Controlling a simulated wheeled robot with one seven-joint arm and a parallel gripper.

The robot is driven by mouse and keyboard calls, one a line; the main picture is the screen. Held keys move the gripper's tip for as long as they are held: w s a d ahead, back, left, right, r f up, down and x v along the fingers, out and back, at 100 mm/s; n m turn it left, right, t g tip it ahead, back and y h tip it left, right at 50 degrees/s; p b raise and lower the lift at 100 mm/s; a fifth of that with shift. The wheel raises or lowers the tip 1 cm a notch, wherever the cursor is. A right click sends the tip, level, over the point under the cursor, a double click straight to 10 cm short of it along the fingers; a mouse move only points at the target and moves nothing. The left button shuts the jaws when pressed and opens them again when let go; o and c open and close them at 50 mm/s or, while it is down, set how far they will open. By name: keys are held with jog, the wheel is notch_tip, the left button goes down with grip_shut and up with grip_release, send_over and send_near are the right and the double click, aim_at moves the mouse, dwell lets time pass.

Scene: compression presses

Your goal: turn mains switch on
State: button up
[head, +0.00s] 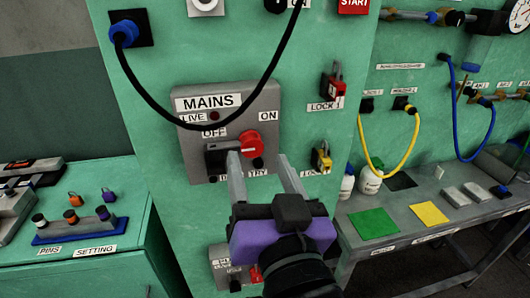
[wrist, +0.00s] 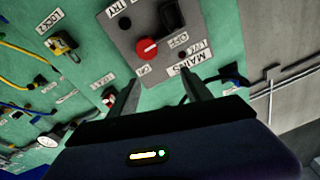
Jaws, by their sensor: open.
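The grey mains switch box (head: 268,97) is on the green panel, with MAINS, LIVE, OFF and ON labels. Its round red knob (head: 250,142) has a pale mark, and a black block (head: 218,158) sits beside it near OFF. I cannot tell whether the two are joined. The LIVE lamp (head: 213,116) looks dark. My gripper (head: 258,156) is open and empty, its fingers pointing at the box. In the wrist view, the red knob (wrist: 148,49) shows beyond the fingertips of my gripper (wrist: 159,78); contact is not visible.
A black cable (head: 180,117) loops across the panel over the top of the box. A red lock (head: 333,86) and a yellow lock (head: 322,160) hang to the right. A workbench (head: 462,227) stands at right and a green cabinet (head: 100,268) at left.

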aim_at(253, 147)
jog(key=shift+m+g+h, duration=0.4)
jog(key=shift+m+h, duration=0.1)
jog(key=shift+w+a+f+p, duration=0.3)
jog(key=shift+w+f, duration=0.1)
jog(key=shift+w, duration=0.9)
jog(key=shift+w+a+f+p, duration=0.2)
jog(key=shift+w+f, duration=0.25)
jog(key=shift+w, duration=0.85)
jog(key=shift+w+a+f+p, duration=0.2)
jog(key=shift+w+f+p, duration=0.2)
jog(key=shift+w, duration=0.9)
grip_shut()
